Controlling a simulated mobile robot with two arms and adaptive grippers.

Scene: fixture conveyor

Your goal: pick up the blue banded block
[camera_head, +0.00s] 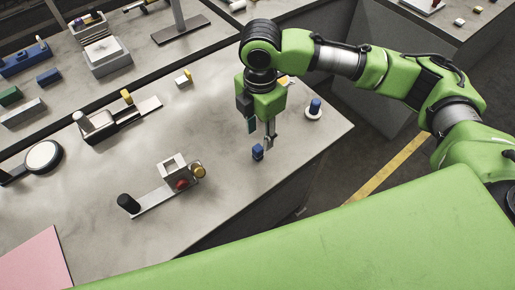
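A small blue block (258,152) stands on the grey table near its right front edge; it is too small to make out a band clearly. My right gripper (260,137) hangs over the table with its fingers pointing down and apart. Its fingertips are just above and beside the block, with the right finger close to it. Nothing shows between the fingers higher up. I cannot tell whether a finger touches the block. My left gripper is not in view.
A blue peg on a white round base (314,109) stands right of the gripper. A small white and yellow piece (184,78) lies behind. A pink sheet (35,262) lies at lower left. Table between is clear.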

